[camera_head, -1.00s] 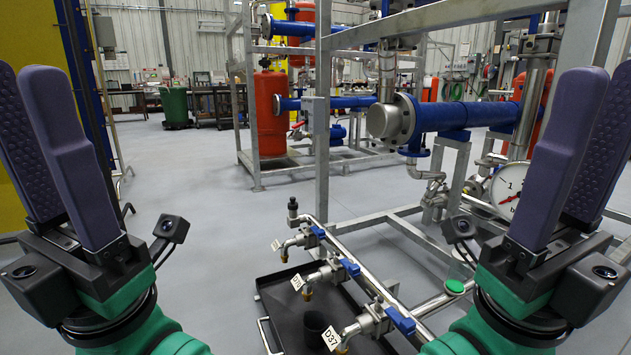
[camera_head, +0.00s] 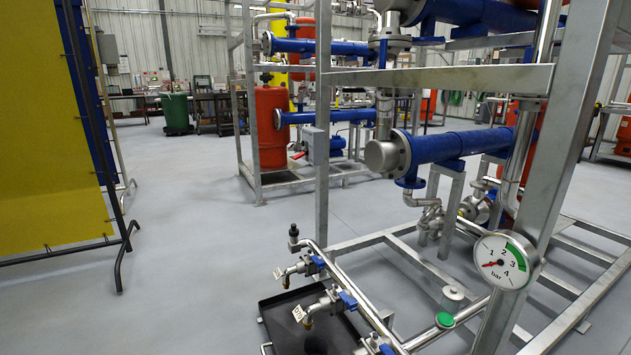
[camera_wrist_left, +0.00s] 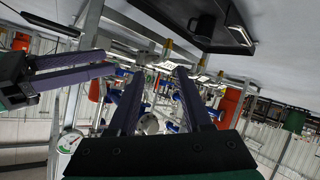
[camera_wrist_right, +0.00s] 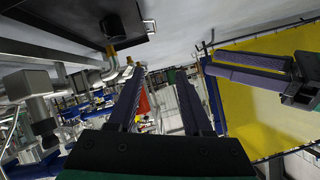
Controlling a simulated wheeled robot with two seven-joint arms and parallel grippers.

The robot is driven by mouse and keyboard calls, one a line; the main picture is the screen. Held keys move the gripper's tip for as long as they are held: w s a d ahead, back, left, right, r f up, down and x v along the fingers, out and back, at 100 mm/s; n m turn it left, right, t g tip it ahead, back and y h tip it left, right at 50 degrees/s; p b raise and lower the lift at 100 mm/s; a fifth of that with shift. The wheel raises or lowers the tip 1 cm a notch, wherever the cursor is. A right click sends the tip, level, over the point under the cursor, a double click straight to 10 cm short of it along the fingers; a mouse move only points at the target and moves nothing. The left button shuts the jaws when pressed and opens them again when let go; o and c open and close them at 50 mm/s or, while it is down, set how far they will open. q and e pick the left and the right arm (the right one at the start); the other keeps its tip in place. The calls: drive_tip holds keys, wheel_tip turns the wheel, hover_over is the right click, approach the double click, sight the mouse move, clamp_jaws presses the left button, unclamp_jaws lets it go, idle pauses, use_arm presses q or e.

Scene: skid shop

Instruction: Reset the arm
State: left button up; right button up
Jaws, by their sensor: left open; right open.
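Neither gripper shows in the head view now. In the left wrist view my left gripper (camera_wrist_left: 158,98) has its two dark purple fingers apart with nothing between them. Part of my other gripper (camera_wrist_left: 75,72) enters that view from the left. In the right wrist view my right gripper (camera_wrist_right: 160,98) is also open and empty. Part of my left gripper (camera_wrist_right: 250,70) shows there at the right. Both grippers are clear of the pipes and frame.
A steel skid frame (camera_head: 430,78) with blue pipes (camera_head: 465,146) and a pressure gauge (camera_head: 506,261) fills the right. Sampling valves (camera_head: 345,299) stand over a black tray (camera_head: 270,310) at the bottom. A yellow panel (camera_head: 50,130) stands left. The floor (camera_head: 190,250) between is clear.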

use_arm(q)
drive_tip(key=s+a+r+g+y+p, duration=0.2)
drive_tip(key=s+a+p, duration=0.4)
drive_tip(key=p, duration=0.6)
drive_tip(key=s+a+r+g+y+p, duration=0.2)
drive_tip(key=s+a+g+p, duration=0.2)
drive_tip(key=s+a+p, duration=0.3)
drive_tip(key=s+a+r+g+y+p, duration=0.2)
drive_tip(key=s+a+p, duration=0.4)
drive_tip(key=p, duration=1.1)
drive_tip(key=shift+s+a+m+g+y, duration=0.3)
drive_tip(key=shift+s+a+g+y, duration=0.1)
drive_tip(key=shift+s+g, duration=0.55)
use_arm(e)
drive_tip(key=s+d+r+g+h, duration=0.3)
drive_tip(key=s+d+g, duration=0.2)
drive_tip(key=s+d, duration=0.5)
drive_tip(key=s+d+r+g+h, duration=0.3)
drive_tip(key=s+d+g, duration=0.1)
drive_tip(key=s+d, duration=0.5)
drive_tip(key=shift+s+d+n+g+h, duration=0.3)
drive_tip(key=shift+s+d+g+h, duration=0.1)
drive_tip(key=shift+s, duration=0.6)
